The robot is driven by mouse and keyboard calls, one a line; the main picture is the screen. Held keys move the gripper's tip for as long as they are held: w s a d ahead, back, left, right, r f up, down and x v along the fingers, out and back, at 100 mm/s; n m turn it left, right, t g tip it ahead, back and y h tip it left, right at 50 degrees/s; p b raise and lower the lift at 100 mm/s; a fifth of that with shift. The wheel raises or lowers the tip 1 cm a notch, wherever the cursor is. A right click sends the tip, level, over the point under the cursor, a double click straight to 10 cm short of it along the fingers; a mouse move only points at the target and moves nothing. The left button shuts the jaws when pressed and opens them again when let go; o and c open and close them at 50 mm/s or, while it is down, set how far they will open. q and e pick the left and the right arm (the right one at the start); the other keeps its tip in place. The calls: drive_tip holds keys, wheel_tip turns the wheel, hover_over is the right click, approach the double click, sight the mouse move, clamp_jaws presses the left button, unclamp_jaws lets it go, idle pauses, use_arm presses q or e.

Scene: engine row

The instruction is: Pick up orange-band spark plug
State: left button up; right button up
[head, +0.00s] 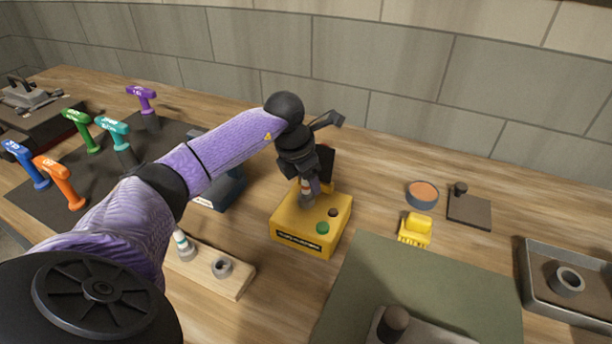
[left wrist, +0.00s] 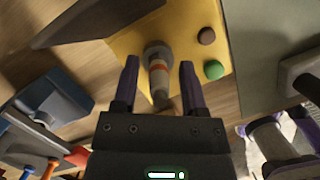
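The orange-band spark plug (left wrist: 158,72) is pale with an orange band and stands at the yellow box (left wrist: 190,22). In the head view the yellow box (head: 292,228) is mid-table, and the plug (head: 306,186) shows only in part beneath my gripper. My left gripper (head: 308,196) reaches down over the box. In the left wrist view its fingers (left wrist: 159,66) are spread on either side of the plug, with gaps on both sides.
Green (head: 322,228) and brown buttons are on the box top. A wooden rack (head: 237,284) with a teal-banded plug (head: 184,246) lies to the left front. Several T-handled tools stand on a dark mat at left. A green mat (head: 365,275) and metal tray (head: 530,285) are right.

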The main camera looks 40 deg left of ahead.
use_arm(q)
clamp_jaws()
